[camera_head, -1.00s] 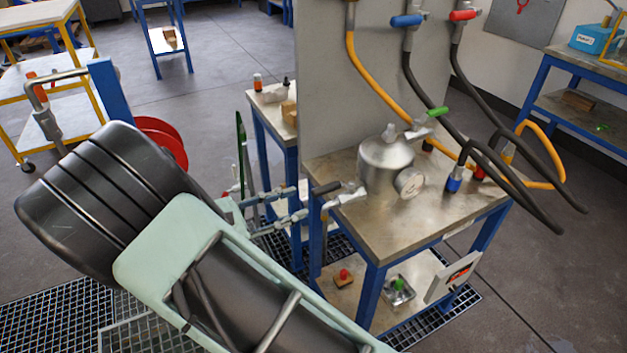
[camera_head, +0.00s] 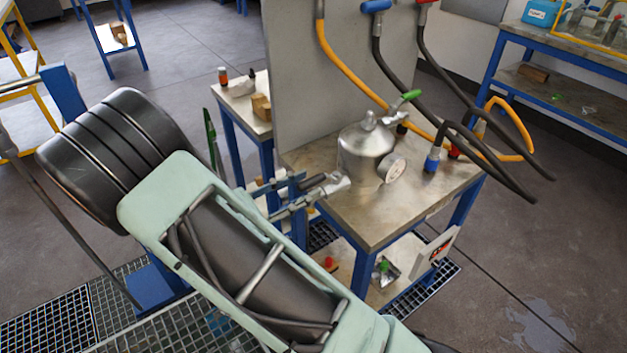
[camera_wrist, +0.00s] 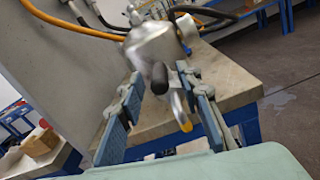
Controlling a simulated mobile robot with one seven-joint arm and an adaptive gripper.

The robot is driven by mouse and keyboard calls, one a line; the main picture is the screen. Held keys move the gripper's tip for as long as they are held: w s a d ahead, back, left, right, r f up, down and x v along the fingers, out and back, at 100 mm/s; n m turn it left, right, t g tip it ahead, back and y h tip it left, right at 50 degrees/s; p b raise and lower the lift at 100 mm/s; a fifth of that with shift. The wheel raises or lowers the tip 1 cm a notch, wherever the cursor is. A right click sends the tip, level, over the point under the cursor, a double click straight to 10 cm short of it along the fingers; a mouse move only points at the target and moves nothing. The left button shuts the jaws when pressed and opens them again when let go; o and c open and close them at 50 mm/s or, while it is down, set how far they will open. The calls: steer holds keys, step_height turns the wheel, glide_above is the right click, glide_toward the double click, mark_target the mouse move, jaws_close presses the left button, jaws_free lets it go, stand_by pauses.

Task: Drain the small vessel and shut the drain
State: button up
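The small vessel (camera_head: 362,152) is a silver metal pot with a lid, a green-handled valve (camera_head: 404,98) on top and a round gauge (camera_head: 391,168). It stands on a bench; the wrist view shows its side (camera_wrist: 150,45). A drain valve (camera_head: 333,185) sticks out low on its left, with a dark handle (camera_wrist: 159,77) pointing toward the wrist camera. A yellow-tipped part (camera_wrist: 185,122) hangs below it. My gripper (camera_head: 302,187) is open, with its fingers either side of the dark handle in the wrist view (camera_wrist: 160,84). I cannot tell whether they touch it.
Floor grating (camera_head: 180,325) lies below my arm.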

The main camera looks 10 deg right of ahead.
mark_target(314, 181)
steer(key=shift+x, duration=1.7)
jaws_close()
